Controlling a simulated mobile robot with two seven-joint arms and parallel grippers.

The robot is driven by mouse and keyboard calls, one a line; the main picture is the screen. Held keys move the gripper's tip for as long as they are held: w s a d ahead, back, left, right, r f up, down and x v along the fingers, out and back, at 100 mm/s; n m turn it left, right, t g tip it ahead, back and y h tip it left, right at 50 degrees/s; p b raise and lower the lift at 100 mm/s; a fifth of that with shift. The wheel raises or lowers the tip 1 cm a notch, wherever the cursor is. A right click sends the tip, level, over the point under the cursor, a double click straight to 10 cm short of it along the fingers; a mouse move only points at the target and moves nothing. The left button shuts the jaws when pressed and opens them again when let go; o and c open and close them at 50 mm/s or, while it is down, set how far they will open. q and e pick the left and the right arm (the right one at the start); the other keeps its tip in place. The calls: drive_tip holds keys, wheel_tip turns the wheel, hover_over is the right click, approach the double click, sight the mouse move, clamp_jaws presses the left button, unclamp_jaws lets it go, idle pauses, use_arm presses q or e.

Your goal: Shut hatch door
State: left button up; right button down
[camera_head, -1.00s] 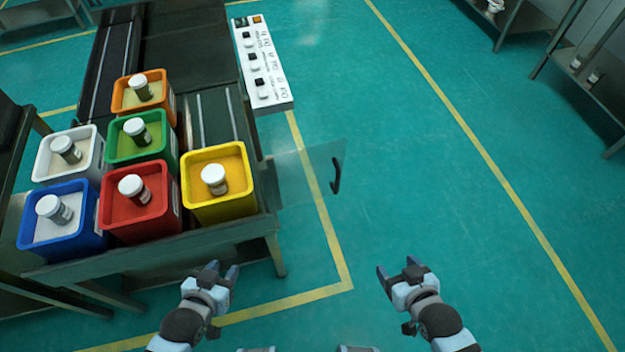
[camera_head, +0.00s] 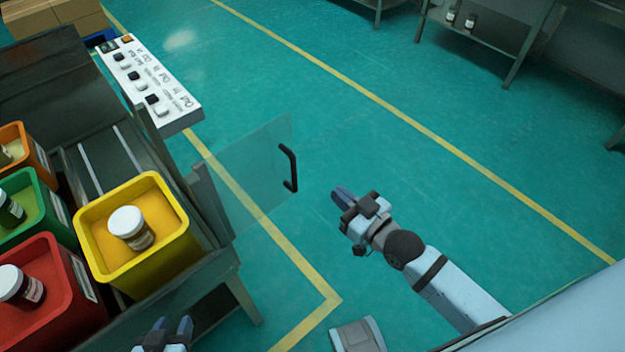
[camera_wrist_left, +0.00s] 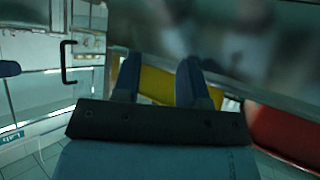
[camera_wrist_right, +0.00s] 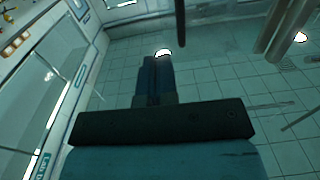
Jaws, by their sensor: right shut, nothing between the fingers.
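The hatch door (camera_head: 245,180) is a clear panel on the sieve's side. It stands swung out from the machine over the floor. Its black handle (camera_head: 290,168) is on the free edge, and a black handle (camera_wrist_left: 66,62) also shows in the left wrist view. My right gripper (camera_head: 338,195) is shut and empty, to the right of and below the handle, apart from it in the picture. Its closed fingers show in the right wrist view (camera_wrist_right: 156,68). My left gripper (camera_head: 172,326) is open and empty by the bench's front edge; its parted fingers show in the left wrist view (camera_wrist_left: 159,72).
Yellow (camera_head: 110,265), red (camera_head: 70,325), green (camera_head: 45,225) and orange (camera_head: 38,150) bins with jars stand on the bench left of the door. A white control panel (camera_head: 150,85) is behind it. The green floor (camera_head: 400,160) to the right is clear.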

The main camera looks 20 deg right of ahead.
drive_tip(key=b+x, duration=0.1)
drive_tip(key=x, duration=1.2)
drive_tip(key=shift+w+a, duration=0.15)
drive_tip(key=shift+w, duration=0.05)
